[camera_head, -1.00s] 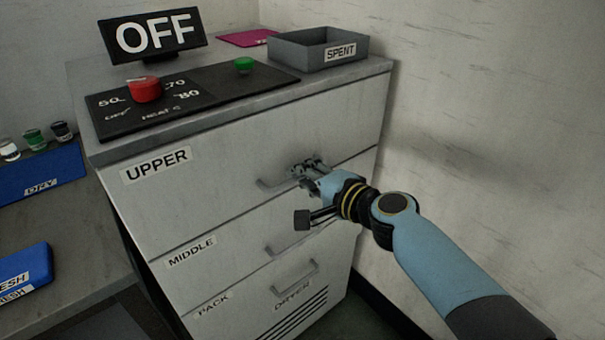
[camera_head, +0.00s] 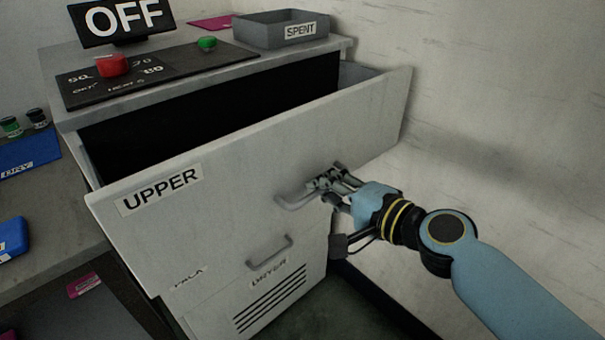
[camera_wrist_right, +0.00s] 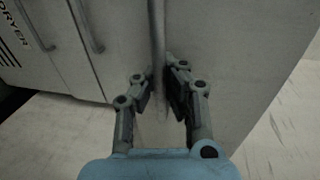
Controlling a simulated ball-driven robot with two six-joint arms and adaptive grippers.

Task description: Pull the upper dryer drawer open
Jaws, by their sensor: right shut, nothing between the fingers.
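The upper dryer drawer (camera_head: 240,165), labelled UPPER, stands well out from the grey dryer cabinet (camera_head: 200,95). Its inside shows as a dark space behind the front panel, with a strip of grey side wall at the right. Its bar handle (camera_head: 293,201) is on the front panel; the bar also shows in the right wrist view (camera_wrist_right: 156,35). My right gripper (camera_head: 328,181) is at the right end of this handle, its fingers shut and on either side of the bar's line in the wrist view (camera_wrist_right: 158,92). Contact with the bar cannot be told. My left gripper is out of view.
On the dryer top are an OFF sign (camera_head: 122,18), a red knob (camera_head: 112,65), a green button (camera_head: 207,43) and a grey SPENT tray (camera_head: 282,42). A lower handle (camera_head: 269,252) is below. A wall rises at the right. A bench with blue items (camera_head: 30,157) is at the left.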

